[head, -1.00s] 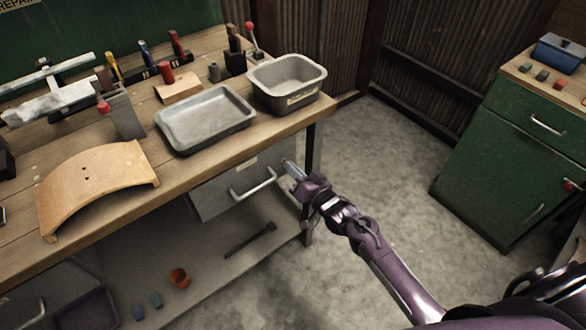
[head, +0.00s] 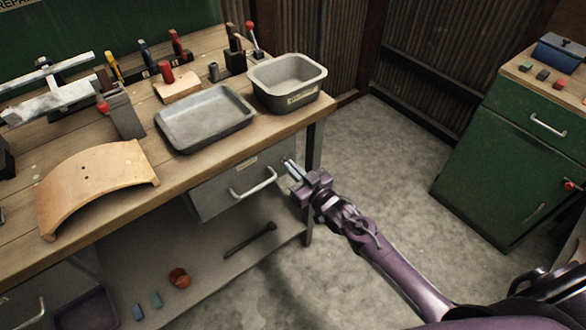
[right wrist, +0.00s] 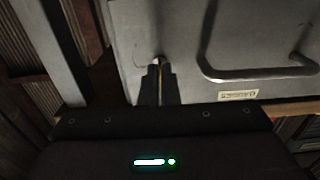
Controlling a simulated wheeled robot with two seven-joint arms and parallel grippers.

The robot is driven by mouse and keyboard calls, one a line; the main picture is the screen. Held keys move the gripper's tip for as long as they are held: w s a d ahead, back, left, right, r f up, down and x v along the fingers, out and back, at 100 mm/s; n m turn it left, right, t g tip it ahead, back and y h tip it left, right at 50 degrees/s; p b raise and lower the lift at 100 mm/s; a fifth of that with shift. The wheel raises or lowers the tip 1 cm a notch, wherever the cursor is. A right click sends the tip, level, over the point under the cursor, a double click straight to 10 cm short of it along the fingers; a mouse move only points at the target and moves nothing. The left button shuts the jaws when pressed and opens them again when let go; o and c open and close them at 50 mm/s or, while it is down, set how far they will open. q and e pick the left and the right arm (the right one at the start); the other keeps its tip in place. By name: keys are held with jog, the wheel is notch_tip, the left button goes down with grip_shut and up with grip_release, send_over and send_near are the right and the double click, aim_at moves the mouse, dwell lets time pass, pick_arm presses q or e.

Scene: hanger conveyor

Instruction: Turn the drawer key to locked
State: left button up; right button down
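The grey drawer (head: 215,190) with a bar handle hangs under the right end of the workbench. My right gripper (head: 290,166) reaches the upper right part of its front. In the right wrist view the drawer front (right wrist: 190,30) appears upside down. There my right gripper's fingers (right wrist: 158,82) are close together, with a thin yellowish strip, the drawer key (right wrist: 158,66), between their tips at the drawer face. The fingers hide most of the key, and its lock marks cannot be read. My left gripper is not in view.
The workbench (head: 185,172) carries a shallow grey tray (head: 205,117), a deep grey bin (head: 287,82) and a curved wooden piece (head: 95,188). A bench leg (head: 313,150) stands close right of my gripper. The floor toward the green cabinet (head: 500,165) is clear.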

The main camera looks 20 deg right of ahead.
dwell(0.4)
jog(key=c, duration=1.7)
grip_release()
jog(key=shift+s, duration=0.1)
jog(key=v, duration=0.7)
jog(key=shift+s+d, duration=0.15)
jog(key=shift+s, duration=0.1)
jog(key=s+d+f+m+g+h, duration=0.15)
jog(key=s+f, duration=0.25)
jog(key=f, duration=0.5)
jog(key=s+d+f+g+h, duration=0.1)
jog(key=s+f+g+h, duration=0.15)
jog(key=s+f, duration=0.45)
jog(key=s+d+f+g+h, duration=0.1)
jog(key=s+f+g, duration=0.15)
jog(key=f, duration=0.95)
jog(key=s+f+g, duration=0.3)
jog(key=s+f, duration=0.2)
jog(key=s, duration=0.4)
jog(key=s+f+g, duration=0.3)
jog(key=s+f, duration=0.2)
jog(key=s, duration=0.5)
jog(key=s+a+f+g+h, duration=0.1)
jog(key=s+f+g, duration=0.2)
jog(key=s, duration=0.6)
jog(key=shift+s+f+g, duration=0.2)
jog(key=shift+f+g, duration=0.05)
jog(key=shift+f, duration=0.95)
